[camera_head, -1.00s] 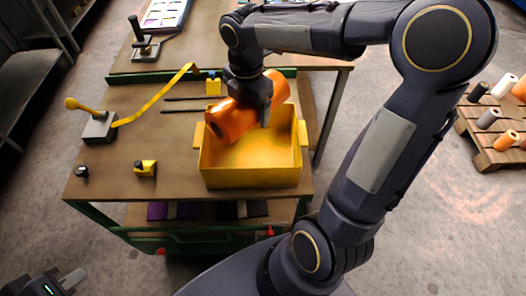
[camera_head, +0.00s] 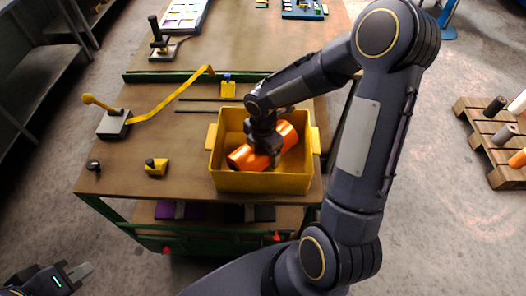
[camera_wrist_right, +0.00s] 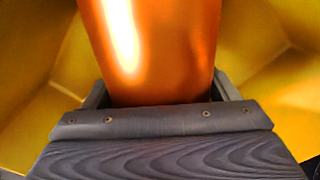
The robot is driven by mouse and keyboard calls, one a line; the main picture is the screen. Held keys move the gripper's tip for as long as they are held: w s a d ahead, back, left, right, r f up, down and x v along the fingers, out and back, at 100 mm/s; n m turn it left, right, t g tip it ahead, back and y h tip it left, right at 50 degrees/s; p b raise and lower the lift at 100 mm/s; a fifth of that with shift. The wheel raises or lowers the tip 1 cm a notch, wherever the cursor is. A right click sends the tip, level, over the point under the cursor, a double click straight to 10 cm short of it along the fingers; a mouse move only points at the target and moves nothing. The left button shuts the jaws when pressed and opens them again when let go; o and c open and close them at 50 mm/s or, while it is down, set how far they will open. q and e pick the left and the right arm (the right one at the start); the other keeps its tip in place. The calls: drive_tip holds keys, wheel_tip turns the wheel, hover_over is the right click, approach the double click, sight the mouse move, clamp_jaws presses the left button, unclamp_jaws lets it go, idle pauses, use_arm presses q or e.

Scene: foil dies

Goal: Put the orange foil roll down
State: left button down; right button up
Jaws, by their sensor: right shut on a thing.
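The orange foil roll (camera_head: 245,158) lies tilted inside the yellow bin (camera_head: 262,183) on the workbench, and its right end rises towards the bin's right side. My right gripper (camera_head: 266,152) is over the roll's middle, pointing down and shut on it. In the right wrist view the shiny roll (camera_wrist_right: 150,50) sits between the fingers, with yellow bin walls (camera_wrist_right: 270,95) on both sides. Whether the roll touches the bin floor is hidden. My left gripper (camera_head: 80,271) is at the bottom left, away from the bench; its finger opening is unclear.
A yellow lever (camera_head: 165,97) on a metal block stands left of the bin. A small yellow block (camera_head: 156,167) and a black knob (camera_head: 93,165) lie on the front of the bench (camera_head: 125,182). A pallet (camera_head: 485,150) with several rolls is at the right.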

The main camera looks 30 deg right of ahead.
drive_tip(key=shift+f, duration=0.3)
drive_tip(key=shift+f, duration=0.1)
drive_tip(key=o, duration=1.5)
drive_tip(key=shift+c, duration=0.2)
